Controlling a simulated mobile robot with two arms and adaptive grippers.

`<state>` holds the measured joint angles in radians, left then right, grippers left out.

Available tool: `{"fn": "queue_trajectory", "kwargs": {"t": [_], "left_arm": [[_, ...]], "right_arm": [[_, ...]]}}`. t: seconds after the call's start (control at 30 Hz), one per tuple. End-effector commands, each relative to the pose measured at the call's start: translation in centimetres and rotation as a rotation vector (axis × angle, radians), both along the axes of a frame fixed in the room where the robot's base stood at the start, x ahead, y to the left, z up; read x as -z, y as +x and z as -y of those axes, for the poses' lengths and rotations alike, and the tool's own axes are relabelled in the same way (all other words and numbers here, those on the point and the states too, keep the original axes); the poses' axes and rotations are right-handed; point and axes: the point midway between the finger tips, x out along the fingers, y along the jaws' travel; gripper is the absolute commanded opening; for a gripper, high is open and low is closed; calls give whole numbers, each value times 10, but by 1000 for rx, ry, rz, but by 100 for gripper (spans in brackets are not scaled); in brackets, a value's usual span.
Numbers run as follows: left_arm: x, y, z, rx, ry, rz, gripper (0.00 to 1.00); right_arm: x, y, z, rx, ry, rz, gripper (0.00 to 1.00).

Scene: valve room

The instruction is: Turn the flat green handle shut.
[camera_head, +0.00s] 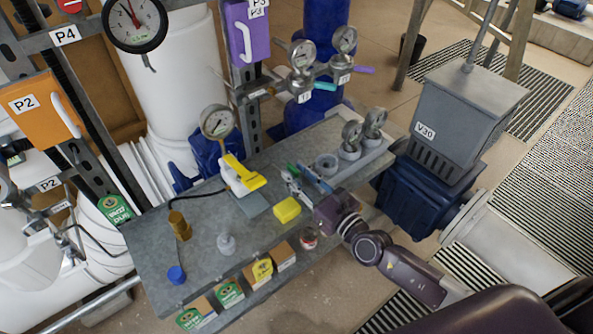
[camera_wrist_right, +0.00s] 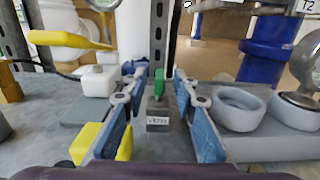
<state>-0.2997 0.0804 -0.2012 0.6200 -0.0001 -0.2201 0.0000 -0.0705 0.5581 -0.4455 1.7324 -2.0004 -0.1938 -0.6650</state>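A small green handle (camera_wrist_right: 159,82) stands upright on a grey block with a label (camera_wrist_right: 158,123) in the right wrist view. In the head view the green handle (camera_head: 292,168) shows only as a small patch on the bench, just past my right fingertips. My right gripper (camera_head: 304,178) reaches in from the lower right, low over the bench. In the wrist view my right gripper (camera_wrist_right: 159,80) is open, with one blue-padded finger on each side of the handle's line. I see no contact; how deep the handle sits between the fingers is unclear. My left gripper is out of view.
A yellow block (camera_head: 287,209) and a yellow-handled device (camera_head: 242,176) sit left of my right gripper. A grey cup (camera_head: 326,166) and gauges (camera_head: 351,136) stand close on its right. A red-labelled jar (camera_head: 309,238) stands by the bench's front edge.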

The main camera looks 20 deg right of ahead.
Motion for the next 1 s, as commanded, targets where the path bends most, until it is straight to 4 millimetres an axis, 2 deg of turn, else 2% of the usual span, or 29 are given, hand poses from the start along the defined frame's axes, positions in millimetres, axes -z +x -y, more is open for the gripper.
{"fn": "queue_trajectory", "kwargs": {"t": [0.3,0.57,0.83,1.0], "left_arm": [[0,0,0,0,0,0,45],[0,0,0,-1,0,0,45],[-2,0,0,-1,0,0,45],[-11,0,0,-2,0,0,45]], "right_arm": [[0,3,-2,-1,1,0,26],[0,3,-2,-1,1,0,0],[0,3,-2,4,2,-2,0],[-2,2,-3,35,6,-4,0]]}}
